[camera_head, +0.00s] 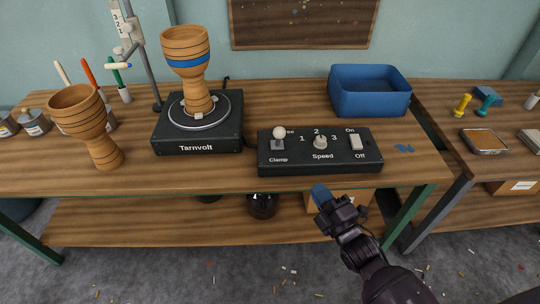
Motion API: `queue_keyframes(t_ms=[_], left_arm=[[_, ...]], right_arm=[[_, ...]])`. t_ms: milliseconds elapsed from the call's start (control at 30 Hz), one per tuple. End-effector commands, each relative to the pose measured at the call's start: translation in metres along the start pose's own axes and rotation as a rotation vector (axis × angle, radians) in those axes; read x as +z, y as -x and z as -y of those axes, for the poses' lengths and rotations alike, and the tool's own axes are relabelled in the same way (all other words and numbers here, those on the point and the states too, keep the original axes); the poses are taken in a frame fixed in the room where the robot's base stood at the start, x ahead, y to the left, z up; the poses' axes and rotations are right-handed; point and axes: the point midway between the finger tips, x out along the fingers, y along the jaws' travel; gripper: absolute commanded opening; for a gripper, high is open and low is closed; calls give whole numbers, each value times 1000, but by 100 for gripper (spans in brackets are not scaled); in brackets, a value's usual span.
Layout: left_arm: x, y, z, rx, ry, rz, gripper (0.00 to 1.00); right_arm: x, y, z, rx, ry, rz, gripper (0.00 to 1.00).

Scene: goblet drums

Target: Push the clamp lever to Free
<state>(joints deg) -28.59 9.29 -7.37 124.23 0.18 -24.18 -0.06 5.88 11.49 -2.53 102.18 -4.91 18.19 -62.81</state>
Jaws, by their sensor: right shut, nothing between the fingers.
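The black control box (320,165) stands near the front edge of the wooden bench. Its clamp lever (279,136), with a pale round knob, sits at the left above the word "Clamp"; the knob partly covers the lettering behind it. A speed knob (320,143) and a white on/off switch (356,142) are to its right. A goblet drum with a blue band (188,60) stands upright on the Tarnvolt turntable (185,135). My right gripper (320,193) is shut and empty in front of the bench edge, below and right of the lever, apart from the box. My left gripper is out of view.
A second goblet drum (85,122) stands on the left of the bench. A blue bin (369,91) stands behind the box to the right. A metal stand (148,62) rises behind the turntable.

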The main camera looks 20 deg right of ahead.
Motion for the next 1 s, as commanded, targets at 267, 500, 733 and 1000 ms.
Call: queue_keyframes(t_ms=[267,500,733,1000], left_arm=[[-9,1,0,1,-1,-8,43],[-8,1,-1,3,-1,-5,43],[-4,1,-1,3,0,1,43],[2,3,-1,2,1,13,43]], right_arm=[[-8,2,-15,112,305,-41,0],[-9,3,-17,127,388,-41,0],[-9,3,-17,126,390,-40,0],[-10,-9,-18,127,388,-41,0]])
